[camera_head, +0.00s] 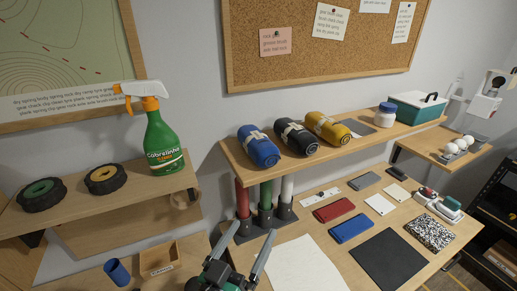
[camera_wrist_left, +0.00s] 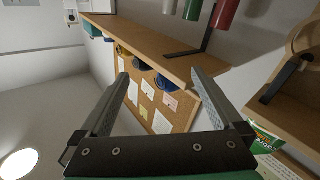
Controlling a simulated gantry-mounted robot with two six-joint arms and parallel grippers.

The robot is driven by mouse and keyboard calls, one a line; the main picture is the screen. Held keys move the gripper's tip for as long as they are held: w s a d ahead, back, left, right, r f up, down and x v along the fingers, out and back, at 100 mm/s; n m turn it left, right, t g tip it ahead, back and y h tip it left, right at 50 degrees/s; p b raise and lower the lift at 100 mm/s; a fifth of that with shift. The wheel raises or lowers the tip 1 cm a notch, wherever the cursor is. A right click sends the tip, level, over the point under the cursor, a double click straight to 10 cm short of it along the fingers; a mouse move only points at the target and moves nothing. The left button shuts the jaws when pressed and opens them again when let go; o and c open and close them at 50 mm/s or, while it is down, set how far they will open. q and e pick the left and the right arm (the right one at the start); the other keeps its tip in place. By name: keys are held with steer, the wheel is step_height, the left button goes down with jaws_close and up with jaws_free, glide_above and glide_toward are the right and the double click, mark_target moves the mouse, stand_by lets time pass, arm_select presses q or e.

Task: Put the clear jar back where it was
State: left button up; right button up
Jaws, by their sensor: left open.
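A small pale jar with a blue lid (camera_head: 384,115) stands upright on the raised wooden shelf (camera_head: 236,157), in front of a teal box; I cannot tell whether it is the clear jar. My left gripper (camera_head: 255,228) is open and empty at the bottom of the head view, in front of the shelf's left end. It is well apart from the jar. Its two spread fingers also show in the left wrist view (camera_wrist_left: 160,73), with nothing between them. My right gripper is not in view.
Rolled blue (camera_head: 259,147), black (camera_head: 296,137) and yellow (camera_head: 328,128) bundles lie on the shelf. The teal box (camera_head: 418,109) stands at its right end. A green spray bottle (camera_head: 163,143) and two wheels are at left. Red and blue cases (camera_head: 334,210) lie on the table below.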

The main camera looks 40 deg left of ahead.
arm_select(q)
steer(key=s+d+r+m+t+h+p, duration=0.1)
steer(key=d+r+m+t+h+p, duration=0.1)
steer(key=r, duration=1.1)
steer(key=s+d+r+m+t+h+p, duration=0.1)
steer(key=d+r+m+t+h+p, duration=0.1)
steer(key=r, duration=1.2)
steer(key=s+d+r+m+t+h+p, duration=0.2)
steer(key=r+t, duration=0.3)
steer(key=r, duration=0.9)
steer(key=shift+d+m+t+h, duration=0.3)
steer(key=shift+d+m+h, duration=0.1)
steer(key=shift+h, duration=0.3)
steer(key=shift+s+r, duration=0.1)
